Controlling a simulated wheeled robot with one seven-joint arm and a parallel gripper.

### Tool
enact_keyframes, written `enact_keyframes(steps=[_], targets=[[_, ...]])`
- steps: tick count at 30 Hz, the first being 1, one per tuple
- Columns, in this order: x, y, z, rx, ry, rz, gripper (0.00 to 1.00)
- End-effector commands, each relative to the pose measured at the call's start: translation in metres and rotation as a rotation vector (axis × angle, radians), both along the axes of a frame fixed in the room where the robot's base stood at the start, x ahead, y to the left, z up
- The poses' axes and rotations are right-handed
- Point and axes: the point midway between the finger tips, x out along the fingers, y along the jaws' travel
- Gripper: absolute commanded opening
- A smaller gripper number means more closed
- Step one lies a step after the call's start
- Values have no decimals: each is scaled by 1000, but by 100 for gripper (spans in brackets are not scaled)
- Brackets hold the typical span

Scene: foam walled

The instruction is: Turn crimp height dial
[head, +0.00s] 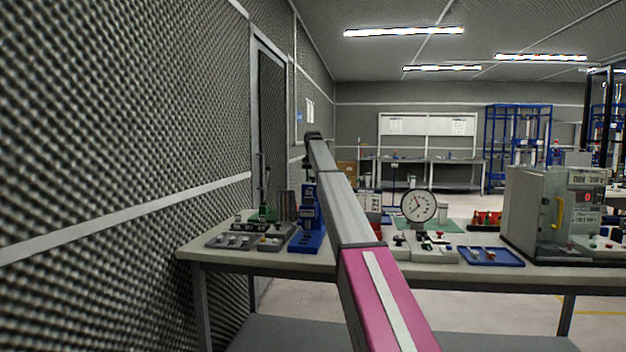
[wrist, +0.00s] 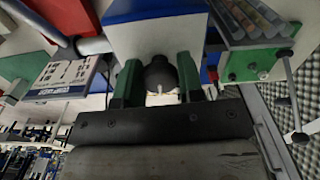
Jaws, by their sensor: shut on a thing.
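A black round dial (wrist: 160,74) sits at the front of a white and blue device in the wrist view. My gripper (wrist: 159,80) has its two green fingers on either side of the dial and is shut on it. In the head view the blue press (head: 309,205) stands on the left part of the workbench. My arm reaches over towards it, and the dial and my fingertips cannot be made out there.
The workbench (head: 220,252) also carries grey trays (head: 245,241) at left, a round gauge (head: 419,206), a blue tray (head: 490,257) and a grey machine (head: 540,215) at right. A foam-covered wall (head: 120,130) stands close on the left.

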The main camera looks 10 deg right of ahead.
Motion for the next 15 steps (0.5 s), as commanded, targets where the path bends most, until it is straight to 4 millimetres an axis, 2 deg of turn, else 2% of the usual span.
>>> enact_keyframes(steps=[6, 15], targets=[[0, 0, 1, 1, 0, 85, 12], [0, 0, 1, 1, 0, 119, 12]])
